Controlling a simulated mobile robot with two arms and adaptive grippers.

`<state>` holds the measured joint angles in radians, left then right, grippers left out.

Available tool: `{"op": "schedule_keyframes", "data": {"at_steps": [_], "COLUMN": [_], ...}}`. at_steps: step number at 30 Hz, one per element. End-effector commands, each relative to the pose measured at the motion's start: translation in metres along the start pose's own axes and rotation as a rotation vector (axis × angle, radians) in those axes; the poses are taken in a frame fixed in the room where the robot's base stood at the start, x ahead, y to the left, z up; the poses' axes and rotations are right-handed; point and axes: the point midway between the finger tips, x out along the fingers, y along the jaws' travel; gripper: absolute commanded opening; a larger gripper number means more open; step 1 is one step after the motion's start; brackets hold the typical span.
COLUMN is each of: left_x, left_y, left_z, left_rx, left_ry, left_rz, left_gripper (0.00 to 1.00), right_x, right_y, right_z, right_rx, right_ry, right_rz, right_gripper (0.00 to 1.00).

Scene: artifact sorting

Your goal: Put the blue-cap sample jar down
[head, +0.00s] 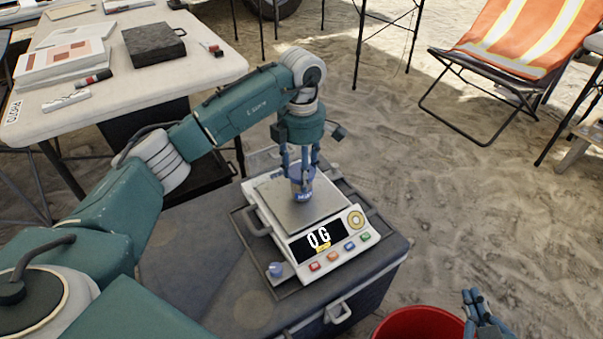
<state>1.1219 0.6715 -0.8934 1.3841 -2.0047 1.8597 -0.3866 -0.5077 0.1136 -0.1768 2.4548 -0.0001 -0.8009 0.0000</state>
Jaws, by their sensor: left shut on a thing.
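The blue-cap sample jar (303,195) is small, with a blue label and a blue top, and stands upright over the metal pan of the white scale (268,195). My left gripper (302,172) points straight down and is shut on the jar near its cap, partly hiding it. I cannot tell whether the jar's base touches the pan. The scale's display reads 0 G. My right gripper (474,300) is at the bottom right edge, beside a red bucket, and only partly in view; its opening is unclear.
The scale sits on a dark case (200,260). The red bucket (415,322) stands at the bottom right. A white table (120,100) with papers, markers and a dark box (154,44) is at the upper left. An orange folding chair (515,35) stands on the sand.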

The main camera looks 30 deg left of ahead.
Motion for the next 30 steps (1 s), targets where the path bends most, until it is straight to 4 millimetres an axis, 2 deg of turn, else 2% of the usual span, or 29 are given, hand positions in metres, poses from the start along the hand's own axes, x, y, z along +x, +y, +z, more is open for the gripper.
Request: {"op": "schedule_keyframes", "data": {"at_steps": [11,12,14,26,30], "left_x": [0.002,0.002,0.002,-0.003,-0.018], "left_y": [0.0,0.0,0.0,0.0,0.001], "left_z": [0.0,0.0,0.0,0.0,0.001], "left_rx": [0.0,0.0,0.0,0.0,0.0], "left_ry": [-0.001,-0.001,-0.001,-0.001,-0.002], "left_rz": [0.001,0.0,0.0,0.001,0.002], "left_gripper": [0.17,0.53,0.65,0.66,0.66], "right_x": [0.001,0.0,0.0,0.0,-0.005], "right_y": [0.0,0.0,-0.001,-0.001,0.003], "right_z": [-0.003,-0.004,-0.004,-0.002,0.019], "right_rx": [0.0,0.0,0.0,0.0,0.0], "right_ry": [0.013,0.015,0.015,0.003,-0.088], "right_rz": [-0.001,-0.001,-0.001,-0.001,0.007], "right_gripper": [0.0,0.0,0.0,0.0,0.0]}}
